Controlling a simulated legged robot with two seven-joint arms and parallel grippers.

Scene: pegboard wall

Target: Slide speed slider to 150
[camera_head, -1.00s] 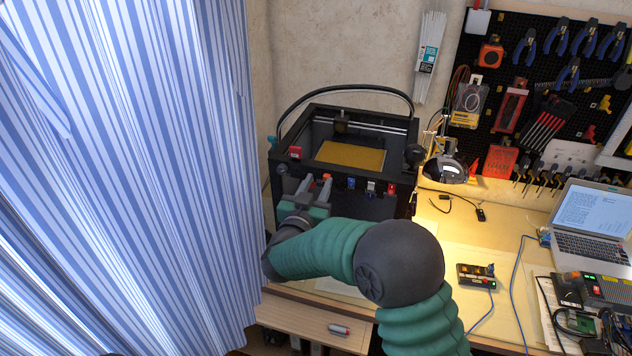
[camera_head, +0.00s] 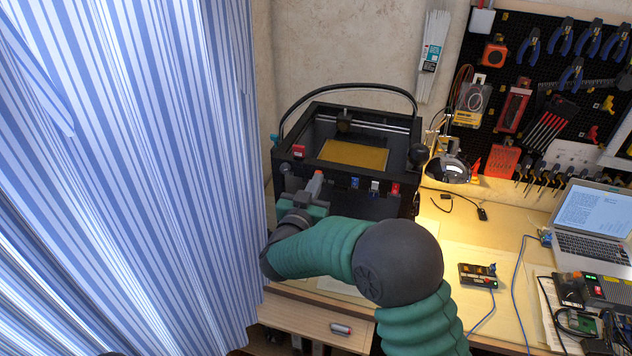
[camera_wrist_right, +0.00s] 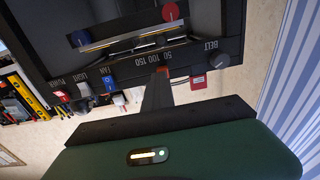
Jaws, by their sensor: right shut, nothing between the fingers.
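The black 3D printer (camera_head: 360,130) stands at the back of the bench. In the right wrist view its front panel (camera_wrist_right: 225,53) appears turned around, with the labels 50, 100 and 150 along the speed slider scale (camera_wrist_right: 153,57). My right gripper (camera_head: 317,176) is shut at the left part of the panel. In the wrist view the shut fingers (camera_wrist_right: 160,85) reach up near the 50 and 100 labels. A small orange-red piece shows at their tip; I cannot tell whether it is fingertip or slider knob. The fingers hide the slider there. My left gripper is not in view.
A striped curtain (camera_head: 130,170) hangs close to the left.

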